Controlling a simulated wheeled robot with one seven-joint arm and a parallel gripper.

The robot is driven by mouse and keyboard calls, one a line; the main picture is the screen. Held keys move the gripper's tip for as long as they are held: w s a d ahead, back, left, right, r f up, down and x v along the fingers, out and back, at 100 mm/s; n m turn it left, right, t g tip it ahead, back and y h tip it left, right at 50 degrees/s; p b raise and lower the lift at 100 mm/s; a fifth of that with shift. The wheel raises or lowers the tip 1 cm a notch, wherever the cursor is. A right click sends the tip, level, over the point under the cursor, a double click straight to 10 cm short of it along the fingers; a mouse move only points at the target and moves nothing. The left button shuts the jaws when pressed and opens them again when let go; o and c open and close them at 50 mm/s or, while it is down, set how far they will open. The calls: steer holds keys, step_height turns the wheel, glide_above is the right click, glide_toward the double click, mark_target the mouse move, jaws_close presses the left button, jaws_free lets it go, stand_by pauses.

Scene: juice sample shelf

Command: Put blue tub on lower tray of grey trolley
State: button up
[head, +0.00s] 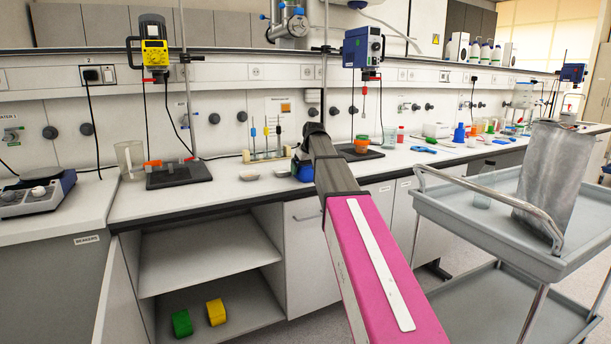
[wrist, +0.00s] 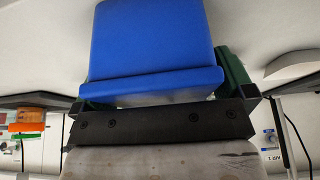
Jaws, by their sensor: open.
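The blue tub (wrist: 150,50) fills the upper middle of the wrist view, with its rim toward my gripper. My gripper (wrist: 165,82) is open, its green fingers on either side of the tub; whether they touch it I cannot tell. In the head view, a small part of the blue tub (head: 305,173) shows on the bench beside my arm's end, which hides most of it and the gripper. The grey trolley (head: 478,228) stands at the right. Its lower tray (head: 535,312) looks clear where it is visible.
White dishes (head: 252,174) lie left of the tub. Stirrer stands (head: 180,172) rise from the bench. A green block (head: 181,323) and a yellow block (head: 216,312) sit in the open cabinet.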

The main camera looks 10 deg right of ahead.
steer(key=c, duration=0.9)
